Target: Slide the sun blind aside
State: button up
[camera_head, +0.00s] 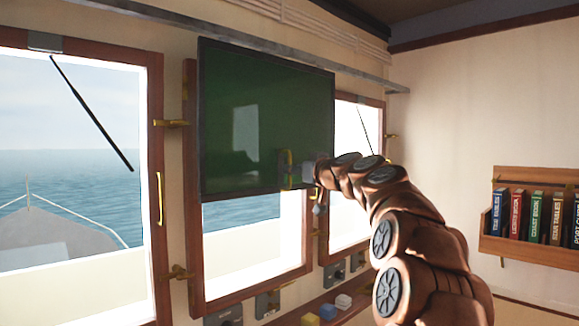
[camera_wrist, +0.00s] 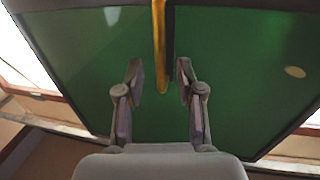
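The sun blind (camera_head: 235,120) is a dark green panel with a black frame. It covers the upper part of the middle window. A brass vertical handle (camera_head: 289,160) is near its lower right corner; it also shows in the wrist view (camera_wrist: 160,40). My gripper (camera_head: 296,172) is at that handle, coming from the right. In the wrist view my gripper (camera_wrist: 160,70) is open, with one finger on each side of the handle's end. Gaps show between the handle and both fingers. Whether the fingers reach fully around the handle in depth is hard to tell.
A metal rail (camera_head: 250,52) runs along the wall above the windows. The left window (camera_head: 70,180) is uncovered; another window (camera_head: 345,215) is partly behind my arm. A book rack (camera_head: 530,250) hangs on the right wall. Small coloured blocks (camera_head: 327,311) sit on a low ledge.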

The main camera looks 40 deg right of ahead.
aim_at(289, 185)
jog(key=shift+w+d+p, duration=0.1)
jog(key=shift+w+p, duration=0.45)
jog(key=shift+w, duration=1.25)
jog(key=shift+c, duration=0.3)
grip_shut()
